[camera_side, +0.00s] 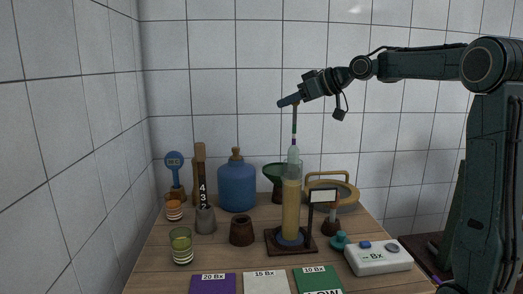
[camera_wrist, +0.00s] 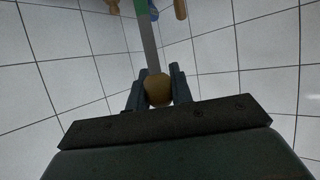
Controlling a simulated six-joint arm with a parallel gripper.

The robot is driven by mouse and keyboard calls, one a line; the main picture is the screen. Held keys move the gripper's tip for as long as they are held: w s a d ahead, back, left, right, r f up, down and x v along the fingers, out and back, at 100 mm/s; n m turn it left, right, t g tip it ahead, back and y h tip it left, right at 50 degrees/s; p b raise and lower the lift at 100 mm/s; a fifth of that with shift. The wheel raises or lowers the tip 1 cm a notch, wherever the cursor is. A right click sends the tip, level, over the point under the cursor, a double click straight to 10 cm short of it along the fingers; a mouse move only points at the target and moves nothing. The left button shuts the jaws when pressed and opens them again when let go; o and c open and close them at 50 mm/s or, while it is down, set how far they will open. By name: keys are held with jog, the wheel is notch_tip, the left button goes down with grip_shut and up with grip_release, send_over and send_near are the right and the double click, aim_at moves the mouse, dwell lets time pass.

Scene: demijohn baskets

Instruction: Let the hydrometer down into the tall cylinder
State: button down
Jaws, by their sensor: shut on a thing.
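My gripper (camera_side: 289,101) is shut on the top of the hydrometer (camera_side: 294,125), which hangs upright above the tall cylinder (camera_side: 291,212). In the wrist view the fingers (camera_wrist: 158,88) stand on both sides of a tan knob, with the hydrometer's grey stem (camera_wrist: 148,45) running away from it to a green band. The cylinder holds amber liquid and stands on a dark wooden base (camera_side: 273,243). The hydrometer's pale lower end is in line with the cylinder's mouth; I cannot tell whether it is just above or slightly inside.
A small sign (camera_side: 323,195) on a post stands close right of the cylinder. A blue demijohn (camera_side: 237,188), a green funnel (camera_side: 280,172) and a basket (camera_side: 347,193) stand behind. A white meter (camera_side: 378,260) is at right; coloured cards (camera_side: 265,284) lie in front.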

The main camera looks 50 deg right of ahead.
jog(key=shift+f, duration=6.05)
jog(key=c, duration=1.2)
grip_release()
jog(key=shift+o, duration=0.2)
jog(key=shift+s, duration=0.1)
jog(key=v, duration=1.3)
jog(key=shift+s, duration=0.25)
jog(key=shift+r, duration=0.1)
